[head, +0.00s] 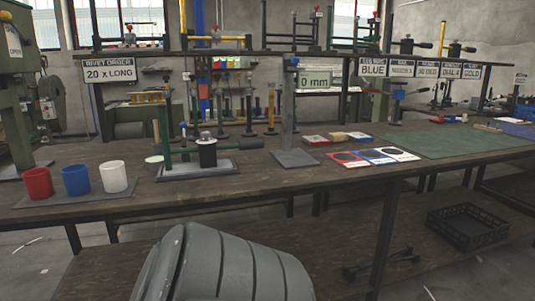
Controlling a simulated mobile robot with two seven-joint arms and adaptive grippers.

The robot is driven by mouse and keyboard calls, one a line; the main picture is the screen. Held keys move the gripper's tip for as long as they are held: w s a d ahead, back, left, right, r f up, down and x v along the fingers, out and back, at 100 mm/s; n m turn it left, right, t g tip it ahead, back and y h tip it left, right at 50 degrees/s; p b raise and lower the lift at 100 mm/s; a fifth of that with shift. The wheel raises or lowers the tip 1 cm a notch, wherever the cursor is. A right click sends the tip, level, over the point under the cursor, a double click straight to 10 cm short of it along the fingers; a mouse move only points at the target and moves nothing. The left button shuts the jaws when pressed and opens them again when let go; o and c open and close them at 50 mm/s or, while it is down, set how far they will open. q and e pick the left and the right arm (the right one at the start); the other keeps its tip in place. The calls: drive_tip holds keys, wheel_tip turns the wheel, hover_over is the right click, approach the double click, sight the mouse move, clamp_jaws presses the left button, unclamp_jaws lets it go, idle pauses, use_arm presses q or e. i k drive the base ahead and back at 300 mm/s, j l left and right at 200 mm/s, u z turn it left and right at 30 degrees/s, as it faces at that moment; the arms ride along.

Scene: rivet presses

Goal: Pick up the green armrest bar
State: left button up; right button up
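A dark green bar assembly stands on a flat grey base plate (212,172) on the wooden workbench, left of centre. It has an upright green post (164,128) and a horizontal green bar (228,146) that ends in a thicker dark piece at the right. A black spool-like part (207,154) stands at the middle and hides part of the bar. I cannot tell for sure that this is the armrest bar; green frames (355,30) also stand on the upper shelf. Neither of my grippers is in view.
Red (38,184), blue (75,180) and white (112,176) cups stand at the bench's left. A grey post stand (289,110) is right of the bar assembly. Cards (376,156) and a green mat (455,140) lie further right. A black crate (468,226) sits on the lower shelf.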

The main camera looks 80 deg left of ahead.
sight(207, 150)
drive_tip(key=u, duration=1.85)
